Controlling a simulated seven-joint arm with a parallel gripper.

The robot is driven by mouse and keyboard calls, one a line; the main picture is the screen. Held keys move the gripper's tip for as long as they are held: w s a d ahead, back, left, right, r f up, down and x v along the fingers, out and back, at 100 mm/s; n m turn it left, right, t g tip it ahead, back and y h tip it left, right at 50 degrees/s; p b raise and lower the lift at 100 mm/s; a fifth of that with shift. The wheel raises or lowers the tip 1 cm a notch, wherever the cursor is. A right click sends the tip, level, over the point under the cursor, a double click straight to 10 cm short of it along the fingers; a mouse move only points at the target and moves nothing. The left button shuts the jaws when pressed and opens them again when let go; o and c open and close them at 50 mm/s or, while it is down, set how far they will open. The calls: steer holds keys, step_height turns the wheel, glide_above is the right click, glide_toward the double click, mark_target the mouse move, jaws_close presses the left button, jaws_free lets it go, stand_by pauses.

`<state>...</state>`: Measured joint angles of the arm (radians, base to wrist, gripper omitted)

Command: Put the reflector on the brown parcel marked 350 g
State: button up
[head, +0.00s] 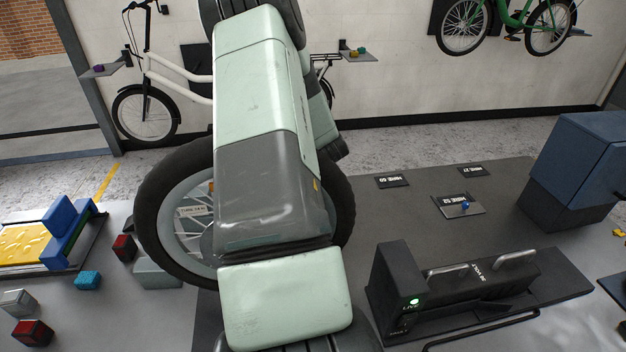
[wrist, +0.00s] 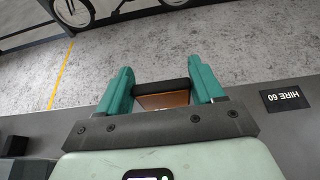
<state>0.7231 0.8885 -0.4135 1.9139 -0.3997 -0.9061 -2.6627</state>
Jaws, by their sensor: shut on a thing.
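In the wrist view my gripper (wrist: 162,90) has two teal fingers shut on a small piece with a dark bar along its top and an orange-brown face (wrist: 163,101). It looks like the reflector, but its full shape is hidden by the gripper's grey crosspiece. In the head view my pale green and grey arm stands across the middle and hides my gripper. I cannot make out a brown parcel marked 350 g in either view. A pale label (head: 193,211) and a small orange spot show through the wheel's spokes, left of my arm; I cannot tell what they belong to.
A large wheel (head: 150,216) stands behind my arm. A black charger unit (head: 400,290) with handles is at right, a blue-grey box (head: 580,165) beyond it. The HIRE 60 plate (head: 391,181) also shows in the wrist view (wrist: 287,98). Small blocks (head: 88,281) and a yellow tray (head: 25,245) lie left.

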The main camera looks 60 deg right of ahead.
steer(key=f, duration=0.5)
steer(key=shift+s+d+f, duration=0.1)
steer(key=shift+s+f, duration=0.2)
steer(key=shift+f, duration=2.15)
steer(key=shift+w+f, duration=0.1)
steer(key=shift+f, duration=0.05)
steer(key=o, duration=1)
steer(key=shift+r, duration=0.25)
steer(key=v, duration=0.7)
steer(key=shift+s+a, duration=0.2)
